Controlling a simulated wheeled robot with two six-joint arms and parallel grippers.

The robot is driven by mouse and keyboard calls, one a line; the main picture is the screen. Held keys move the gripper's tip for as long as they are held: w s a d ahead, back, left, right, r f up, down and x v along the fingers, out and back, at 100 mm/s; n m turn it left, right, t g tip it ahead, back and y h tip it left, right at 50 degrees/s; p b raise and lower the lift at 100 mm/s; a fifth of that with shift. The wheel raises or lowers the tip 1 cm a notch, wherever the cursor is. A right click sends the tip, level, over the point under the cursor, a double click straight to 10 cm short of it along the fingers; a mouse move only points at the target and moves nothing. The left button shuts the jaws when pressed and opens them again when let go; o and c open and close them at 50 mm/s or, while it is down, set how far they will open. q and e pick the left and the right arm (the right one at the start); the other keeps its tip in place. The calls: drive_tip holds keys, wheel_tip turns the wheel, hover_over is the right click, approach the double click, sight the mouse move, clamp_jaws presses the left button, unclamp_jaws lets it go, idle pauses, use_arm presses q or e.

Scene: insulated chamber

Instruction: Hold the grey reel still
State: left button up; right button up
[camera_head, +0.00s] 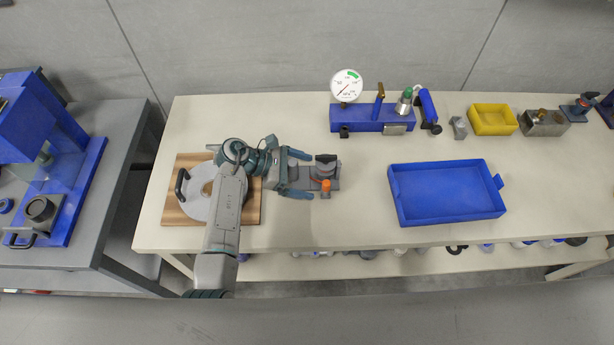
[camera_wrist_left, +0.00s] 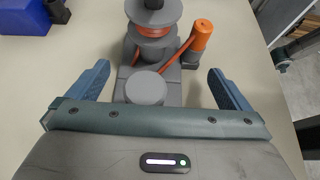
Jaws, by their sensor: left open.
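The grey reel (camera_wrist_left: 152,14), wound with orange cord, stands upright on a grey base (camera_wrist_left: 140,88) in the left wrist view. In the head view the reel (camera_head: 325,170) has a dark top and stands on the bench. An orange cylinder (camera_wrist_left: 202,36) stands beside it, and orange cord runs low between them. My left gripper (camera_head: 303,174) is open, just left of the reel in the head view. In the left wrist view its blue fingers (camera_wrist_left: 158,75) are spread wide around the near part of the base, with the reel beyond them, untouched. My right gripper is not in view.
A wooden board with a round metal plate (camera_head: 199,200) lies under my left arm. A blue tray (camera_head: 445,215) lies right of the reel. A blue gauge fixture (camera_head: 362,118) stands behind. The bench between reel and tray is clear.

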use_arm(q)
drive_tip(key=c, duration=1.9)
drive_tip(key=shift+c, duration=0.3)
clamp_jaws()
drive_tip(key=shift+f, duration=0.15)
